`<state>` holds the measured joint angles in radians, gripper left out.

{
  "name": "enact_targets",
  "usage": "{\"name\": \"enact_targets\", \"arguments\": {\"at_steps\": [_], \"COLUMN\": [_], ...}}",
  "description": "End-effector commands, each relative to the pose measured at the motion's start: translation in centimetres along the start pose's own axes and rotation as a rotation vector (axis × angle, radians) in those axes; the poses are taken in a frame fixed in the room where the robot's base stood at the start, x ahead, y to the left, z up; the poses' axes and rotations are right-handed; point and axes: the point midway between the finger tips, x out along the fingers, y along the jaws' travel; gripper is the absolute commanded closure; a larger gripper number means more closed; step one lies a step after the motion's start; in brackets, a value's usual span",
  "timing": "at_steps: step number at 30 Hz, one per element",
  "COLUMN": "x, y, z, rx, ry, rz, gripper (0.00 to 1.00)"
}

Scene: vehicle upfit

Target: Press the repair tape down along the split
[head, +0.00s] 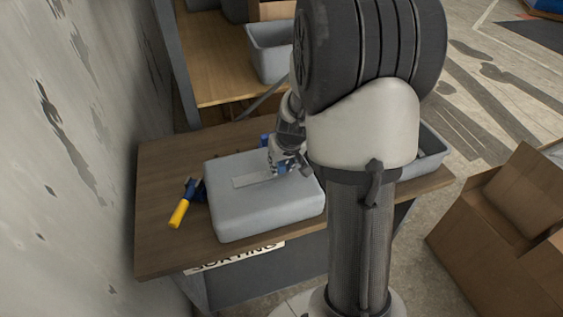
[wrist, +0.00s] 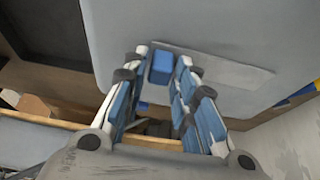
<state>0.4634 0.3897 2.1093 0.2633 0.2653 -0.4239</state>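The repair tape (head: 253,180) is a pale, thin strip lying on top of a light grey, rounded pad (head: 262,213) on the wooden table. The tape also shows in the wrist view (wrist: 225,68), stretching right from my gripper. My gripper (wrist: 163,66) points down at the tape's right end in the head view. The split is not visible.
A tool with a yellow handle (head: 180,213) lies on the wooden table (head: 157,165) left of the pad. A grey bin (head: 432,150) stands at the table's right side, another bin (head: 268,62) behind. Cardboard boxes (head: 505,225) stand right. A wall (head: 60,130) is close on the left.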

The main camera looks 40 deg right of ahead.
Motion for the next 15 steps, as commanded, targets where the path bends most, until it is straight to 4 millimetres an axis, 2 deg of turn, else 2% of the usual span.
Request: {"name": "enact_targets", "arguments": {"at_steps": [6,15], "x": [-0.02,-0.11], "y": [0.00,0.01], "z": [-0.03,-0.06], "rx": [0.000,0.000], "ry": [0.001,0.001], "rz": [0.000,0.000], "gripper": [0.57,0.57]}}
